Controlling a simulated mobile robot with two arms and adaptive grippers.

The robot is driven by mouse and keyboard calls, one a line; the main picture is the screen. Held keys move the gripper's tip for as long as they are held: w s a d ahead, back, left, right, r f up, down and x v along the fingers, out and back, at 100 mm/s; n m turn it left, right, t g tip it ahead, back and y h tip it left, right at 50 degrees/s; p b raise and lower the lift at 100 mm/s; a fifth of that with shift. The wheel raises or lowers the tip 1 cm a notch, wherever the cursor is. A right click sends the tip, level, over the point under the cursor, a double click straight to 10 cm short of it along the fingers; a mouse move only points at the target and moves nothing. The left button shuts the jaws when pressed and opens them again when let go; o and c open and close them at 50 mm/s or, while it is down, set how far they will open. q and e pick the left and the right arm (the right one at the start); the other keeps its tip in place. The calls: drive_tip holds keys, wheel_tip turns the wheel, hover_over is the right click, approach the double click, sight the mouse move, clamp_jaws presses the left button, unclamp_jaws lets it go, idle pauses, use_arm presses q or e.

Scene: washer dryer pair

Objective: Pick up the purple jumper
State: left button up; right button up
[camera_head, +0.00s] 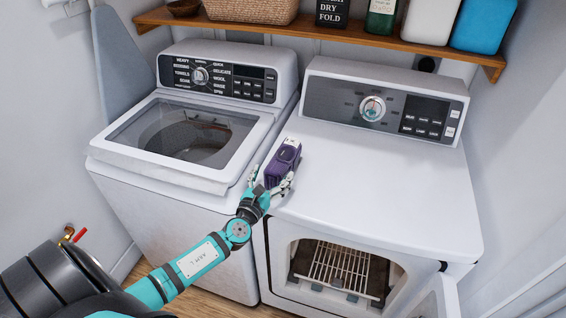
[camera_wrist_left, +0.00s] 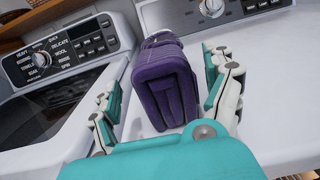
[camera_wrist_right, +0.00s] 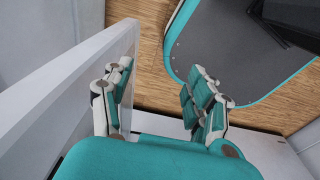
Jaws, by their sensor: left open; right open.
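The purple jumper (camera_head: 284,160) is a folded bundle on the left part of the dryer's white top (camera_head: 370,200), close to the gap beside the washer. My left gripper (camera_head: 271,180) is open at the jumper's near end, with a finger on each side of it. In the left wrist view the jumper (camera_wrist_left: 163,85) stands between the two open fingers (camera_wrist_left: 168,108), with a visible gap on the right side. My right gripper (camera_wrist_right: 155,95) is open and empty, low above the wooden floor. It is not in the head view.
The washer (camera_head: 185,120) with its glass lid stands left of the dryer. The dryer's door (camera_head: 440,300) hangs open below, showing a wire rack (camera_head: 345,268). A wooden shelf (camera_head: 330,32) with a basket and bottles runs above. The dryer top right of the jumper is clear.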

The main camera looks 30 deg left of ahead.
sight(283, 163)
use_arm(q)
drive_tip(key=w, duration=0.4)
drive_tip(key=shift+w+a+f, duration=0.15)
drive_tip(key=shift+w+a, duration=0.05)
drive_tip(key=shift+w, duration=0.05)
drive_tip(key=shift+s, duration=0.15)
drive_tip(key=c, duration=1.4)
drive_tip(key=shift+c, duration=1)
drive_tip(key=shift+r, duration=0.2)
